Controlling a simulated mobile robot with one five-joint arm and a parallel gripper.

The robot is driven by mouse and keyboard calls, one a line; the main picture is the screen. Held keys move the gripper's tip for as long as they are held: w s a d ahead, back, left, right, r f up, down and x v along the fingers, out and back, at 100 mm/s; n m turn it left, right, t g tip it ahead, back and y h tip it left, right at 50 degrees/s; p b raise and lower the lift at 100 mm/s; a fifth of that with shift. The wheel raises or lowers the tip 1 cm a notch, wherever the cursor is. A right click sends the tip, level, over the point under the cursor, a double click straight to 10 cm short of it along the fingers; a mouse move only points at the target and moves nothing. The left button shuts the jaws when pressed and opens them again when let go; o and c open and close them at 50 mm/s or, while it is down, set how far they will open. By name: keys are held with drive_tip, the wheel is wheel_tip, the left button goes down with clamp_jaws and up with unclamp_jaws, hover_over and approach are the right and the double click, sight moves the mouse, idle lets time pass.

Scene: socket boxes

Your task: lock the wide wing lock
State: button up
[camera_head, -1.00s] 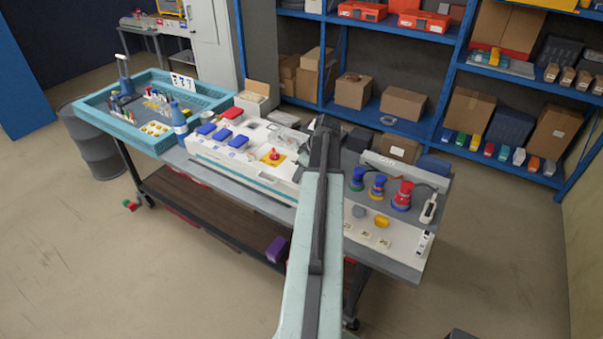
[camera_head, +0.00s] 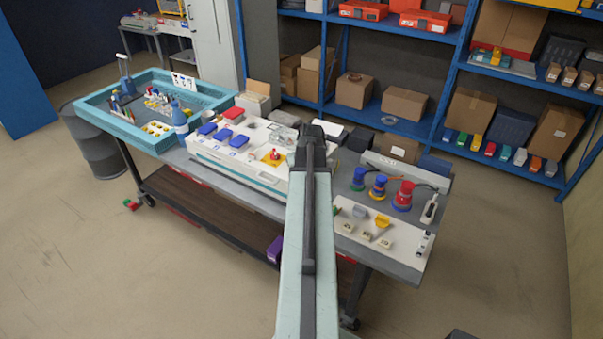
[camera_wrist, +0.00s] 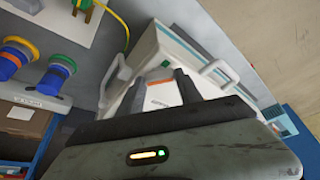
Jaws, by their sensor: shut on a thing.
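My gripper (camera_wrist: 166,88) shows in the wrist view, its two dark fingers a little apart. A pale part with an orange streak (camera_wrist: 159,98) lies between them; I take it for the wide wing lock, but its outline is mostly hidden by the fingers and the gripper body. In the head view my gripper (camera_head: 312,132) is over the right end of the white box (camera_head: 243,172), and my arm hides what is under it. In the wrist view the white box (camera_wrist: 196,48) has a teal stripe and pale handles.
Blue and red round connectors (camera_head: 402,196) stand on the bench to the right, near a white panel (camera_head: 350,228) with grey and yellow knobs. Round blue connectors (camera_wrist: 16,56) also show in the wrist view. A teal tray (camera_head: 100,120) is at the left.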

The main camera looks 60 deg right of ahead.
drive_tip(key=m+g, duration=0.1)
drive_tip(key=m, duration=0.1)
drive_tip(key=m+h, duration=0.1)
drive_tip(key=m, duration=0.2)
drive_tip(key=shift+w+a+m+g, duration=0.1)
drive_tip(key=shift+w+m+g, duration=0.05)
drive_tip(key=shift+m+g, duration=0.2)
drive_tip(key=shift+w+m+g, duration=0.1)
drive_tip(key=shift+m+g, duration=0.85)
drive_tip(key=shift+m, duration=1.2)
drive_tip(key=o, duration=1.4)
drive_tip(key=shift+r, duration=0.1)
drive_tip(key=p+v, duration=0.7)
drive_tip(key=shift+a+r, duration=0.2)
drive_tip(key=shift+a, duration=0.1)
